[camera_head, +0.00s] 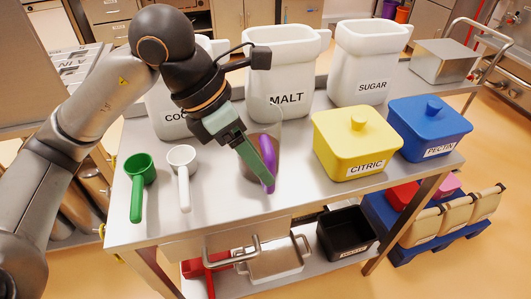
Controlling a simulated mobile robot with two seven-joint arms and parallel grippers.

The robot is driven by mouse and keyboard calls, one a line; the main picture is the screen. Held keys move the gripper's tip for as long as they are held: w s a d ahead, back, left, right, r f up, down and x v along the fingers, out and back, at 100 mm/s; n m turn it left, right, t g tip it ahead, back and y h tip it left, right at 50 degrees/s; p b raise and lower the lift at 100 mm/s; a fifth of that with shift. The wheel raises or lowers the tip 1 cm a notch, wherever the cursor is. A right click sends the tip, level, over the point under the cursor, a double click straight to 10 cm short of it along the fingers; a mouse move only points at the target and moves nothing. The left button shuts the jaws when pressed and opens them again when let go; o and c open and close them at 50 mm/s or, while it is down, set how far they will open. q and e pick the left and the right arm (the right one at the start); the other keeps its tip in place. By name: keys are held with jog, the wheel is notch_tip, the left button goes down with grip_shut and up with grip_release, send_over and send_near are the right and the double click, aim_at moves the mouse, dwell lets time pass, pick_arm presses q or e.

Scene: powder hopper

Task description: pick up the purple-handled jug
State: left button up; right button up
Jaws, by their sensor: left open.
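The purple-handled jug (251,172) stands on the metal table. It is a clear, see-through jug with its purple handle (267,159) turned toward the front right. My left gripper (262,180) reaches down from the upper left, and its green fingers are at the purple handle. The gripper is open, and a finger overlaps the handle in the picture. I cannot tell whether the fingers touch the handle. Part of the jug is hidden behind the fingers. My right gripper is not in view.
A green scoop (138,181) and a white scoop (183,171) lie to the left. White MALT (285,75) and SUGAR (368,62) bins stand behind. A yellow CITRIC box (352,140) and a blue PECTIN box (428,125) stand to the right. The table's front centre is clear.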

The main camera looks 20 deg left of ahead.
aim_at(262, 153)
pick_arm(q)
jog(key=shift+n+t+y, duration=0.3)
jog(key=shift+t+y, duration=0.4)
jog(key=shift+w+d+f, duration=0.1)
jog(key=shift+w+f, duration=0.85)
jog(key=shift+f, duration=0.85)
jog(key=shift+w+d+f, duration=0.1)
jog(key=shift+w+f, duration=0.8)
jog(key=shift+f, duration=0.85)
jog(key=shift+w+d+f, duration=0.1)
jog(key=shift+w+f, duration=0.85)
jog(key=shift+f, duration=0.85)
grip_shut()
jog(key=shift+r, duration=0.15)
